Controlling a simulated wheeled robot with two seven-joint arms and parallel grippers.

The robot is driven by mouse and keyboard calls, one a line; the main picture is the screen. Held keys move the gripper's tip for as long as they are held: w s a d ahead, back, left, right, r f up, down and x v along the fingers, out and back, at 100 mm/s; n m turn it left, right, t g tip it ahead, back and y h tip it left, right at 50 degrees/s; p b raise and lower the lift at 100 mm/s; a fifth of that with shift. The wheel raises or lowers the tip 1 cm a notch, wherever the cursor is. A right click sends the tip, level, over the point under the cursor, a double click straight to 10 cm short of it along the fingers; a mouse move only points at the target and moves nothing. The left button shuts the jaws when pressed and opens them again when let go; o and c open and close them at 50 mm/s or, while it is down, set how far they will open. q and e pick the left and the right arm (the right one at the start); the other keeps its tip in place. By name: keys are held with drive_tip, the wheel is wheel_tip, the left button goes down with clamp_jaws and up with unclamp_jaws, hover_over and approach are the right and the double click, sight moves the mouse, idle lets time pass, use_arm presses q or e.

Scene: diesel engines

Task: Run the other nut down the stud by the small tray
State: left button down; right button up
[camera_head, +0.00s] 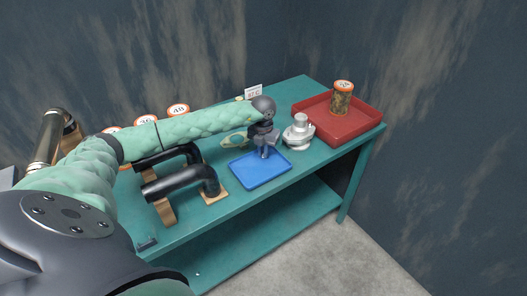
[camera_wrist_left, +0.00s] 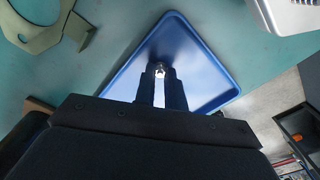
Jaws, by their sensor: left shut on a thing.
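My left gripper (camera_head: 265,154) points down over the small blue tray (camera_head: 262,175). In the left wrist view its fingertips (camera_wrist_left: 160,76) are close together on a small shiny metal piece, which looks like the nut (camera_wrist_left: 159,67). The tray's blue floor (camera_wrist_left: 200,75) shows behind and around the fingers. I cannot tell whether the nut touches the tray. The stud cannot be made out in either view, nor can a second nut. My right gripper is in neither view.
A silver flanged housing (camera_head: 299,132) stands right of my gripper. A red tray (camera_head: 362,132) with a tall jar (camera_head: 341,97) lies farther right. Black pipes (camera_head: 180,181) on wooden blocks stand left of the blue tray. A flat greenish gasket (camera_wrist_left: 42,28) lies behind it.

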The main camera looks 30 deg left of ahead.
use_arm(q)
drive_tip(key=shift+r+p, duration=0.55)
drive_tip(key=shift+r, duration=1.7)
